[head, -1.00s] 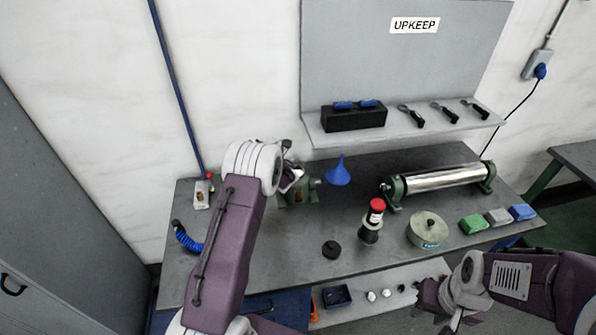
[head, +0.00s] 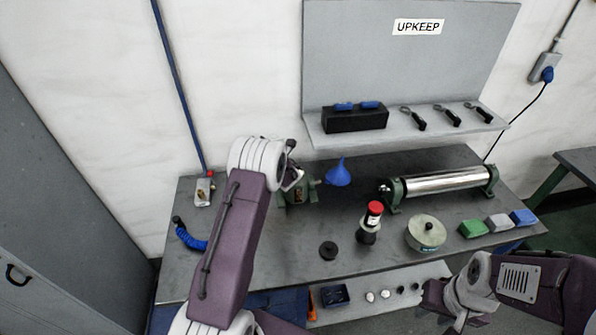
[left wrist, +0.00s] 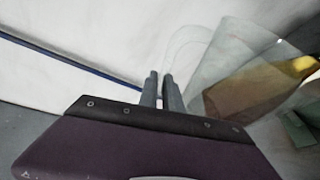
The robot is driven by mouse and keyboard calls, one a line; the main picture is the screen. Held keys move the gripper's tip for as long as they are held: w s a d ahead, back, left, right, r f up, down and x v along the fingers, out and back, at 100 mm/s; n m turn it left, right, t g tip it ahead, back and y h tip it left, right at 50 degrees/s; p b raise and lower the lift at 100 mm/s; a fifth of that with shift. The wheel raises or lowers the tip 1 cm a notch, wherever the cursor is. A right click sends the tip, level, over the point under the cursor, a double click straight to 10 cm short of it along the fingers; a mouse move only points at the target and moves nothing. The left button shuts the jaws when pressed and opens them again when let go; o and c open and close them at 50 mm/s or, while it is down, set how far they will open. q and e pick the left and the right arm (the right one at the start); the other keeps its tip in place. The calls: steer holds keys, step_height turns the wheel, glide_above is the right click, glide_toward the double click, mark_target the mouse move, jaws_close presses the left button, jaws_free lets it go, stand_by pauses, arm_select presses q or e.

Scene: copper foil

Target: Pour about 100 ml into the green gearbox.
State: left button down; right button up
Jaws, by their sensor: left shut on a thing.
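The green gearbox (head: 299,194) stands at the back left of the bench, partly hidden by my left wrist. My left gripper (left wrist: 163,92) is shut on the pale handle of a clear jug (left wrist: 220,62), which holds amber liquid (left wrist: 262,88). The jug looks tilted in the left wrist view. In the head view my left arm covers most of it, by the gearbox. I cannot tell whether liquid is running out. A blue funnel (head: 338,174) is just right of the gearbox. My right gripper (head: 452,322) is low at the front right, away from the bench objects; its fingers are unclear.
A red-capped dark bottle (head: 370,226), a black disc (head: 328,251) and a round tin (head: 426,234) stand mid-bench. A steel roller (head: 442,181) lies behind, with coloured blocks (head: 473,229) at right. The front left bench top is mostly clear.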

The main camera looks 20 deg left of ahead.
arm_select(q)
steer(key=shift+r, duration=0.25)
arm_select(e)
steer(key=shift+w+d+r, duration=0.15)
steer(key=shift+d, duration=0.1)
stand_by(0.4)
